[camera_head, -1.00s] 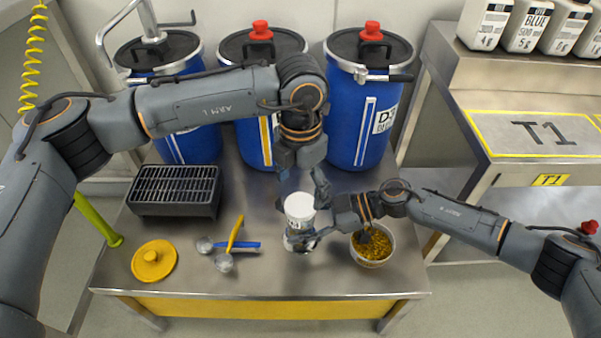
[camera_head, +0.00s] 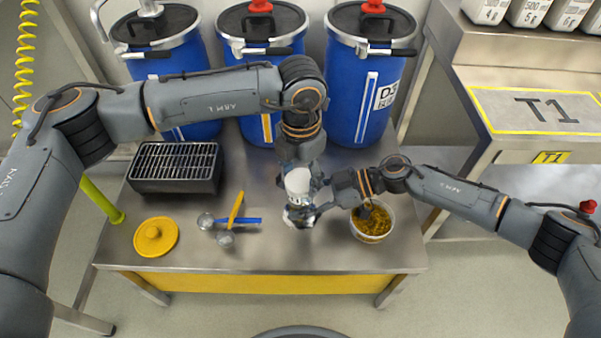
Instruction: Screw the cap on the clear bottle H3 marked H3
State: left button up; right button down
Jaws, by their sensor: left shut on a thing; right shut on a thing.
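A clear bottle (camera_head: 300,203) with a white top, its cap (camera_head: 298,180), stands upright near the table's middle. Its label is too small to read. My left gripper (camera_head: 299,182) comes down from behind and is shut on the cap at the bottle's top; its fingers are partly hidden behind the cap. My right gripper (camera_head: 303,213) comes in from the right and is shut on the bottle's lower body. Whether the cap sits straight on the threads cannot be told.
A tub of yellow-brown bits (camera_head: 372,237) stands right of the bottle, under my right wrist. A yellow lid (camera_head: 156,237), scoops (camera_head: 226,239) and a black grated box (camera_head: 175,165) lie to the left. Blue drums (camera_head: 363,90) stand behind. The table's front strip is clear.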

pick_arm(q)
jog(key=m, duration=0.5)
jog(key=o, duration=1.3)
jog(key=shift+r, duration=2.25)
jog(key=shift+c, duration=0.5)
